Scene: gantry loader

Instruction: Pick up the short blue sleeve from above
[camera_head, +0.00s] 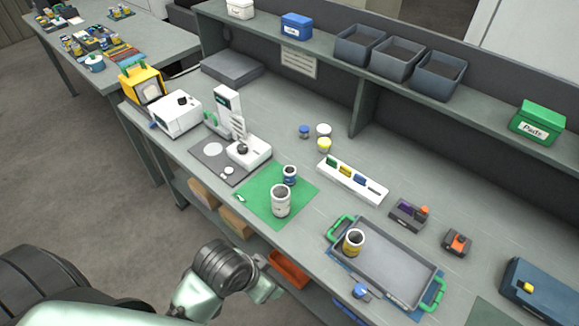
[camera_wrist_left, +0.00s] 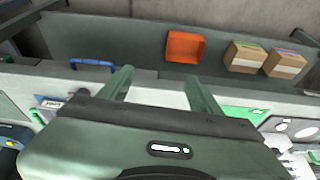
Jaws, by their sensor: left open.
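The short blue sleeve (camera_head: 289,175) stands upright on the green mat (camera_head: 262,208), behind a taller white sleeve (camera_head: 280,201). The white sleeve is close in front of it. My left gripper (camera_head: 268,290) is low in front of the bench, short of the mat and well apart from the sleeve. In the left wrist view its two fingers (camera_wrist_left: 158,85) are spread with nothing between them. I cannot make out the blue sleeve in that view. My right gripper is in neither view.
A grey tray (camera_head: 385,270) with green handles holds a yellow sleeve (camera_head: 354,242). A white rack (camera_head: 352,181) and white press-like device (camera_head: 240,140) stand near the mat. The bench edge lies between gripper and mat. An orange bin (camera_wrist_left: 185,46) sits below.

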